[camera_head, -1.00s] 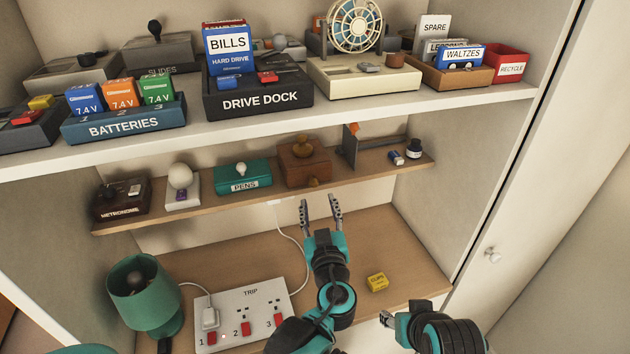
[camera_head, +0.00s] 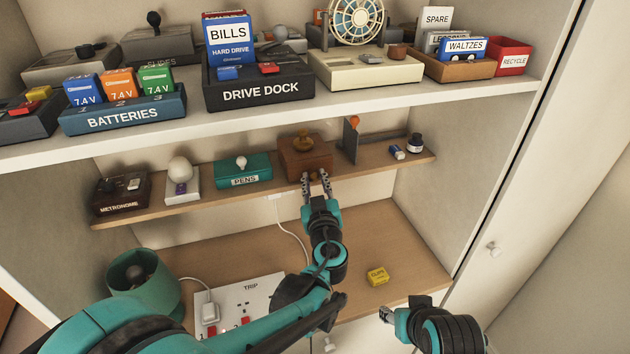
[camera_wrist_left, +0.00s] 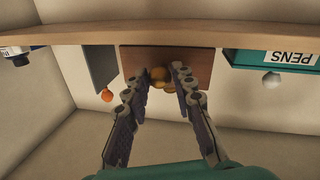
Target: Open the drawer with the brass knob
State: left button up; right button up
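A small brown wooden box (camera_head: 318,160) with a drawer front stands on the narrow middle shelf, and it also shows in the left wrist view (camera_wrist_left: 140,60). Its round brass knob (camera_wrist_left: 159,74) is on the front face, which looks closed. Contact cannot be made out. My right gripper (camera_head: 386,316) is low in the head view, mostly hidden by its own wrist.
On the same shelf, a teal PENS box (camera_head: 243,171) stands left of the wooden box and a grey upright plate (camera_head: 351,142) right of it. A lamp (camera_head: 140,285), a TRIP power strip (camera_head: 250,299) and a yellow block (camera_head: 376,276) are on the lower surface. The upper shelf edge overhangs.

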pick_arm(q)
grip_shut()
jog(key=s+d, duration=0.2)
jog(key=s, duration=0.5)
jog(key=shift+s+d, duration=0.25)
jog(key=shift+s, duration=0.15)
jog(key=o, duration=0.9)
grip_release()
jog(key=shift+c, duration=0.2)
jog(key=s+d, duration=0.1)
jog(key=s, duration=1.1)
jog(key=shift+d, duration=0.2)
jog(key=shift+w, duration=0.1)
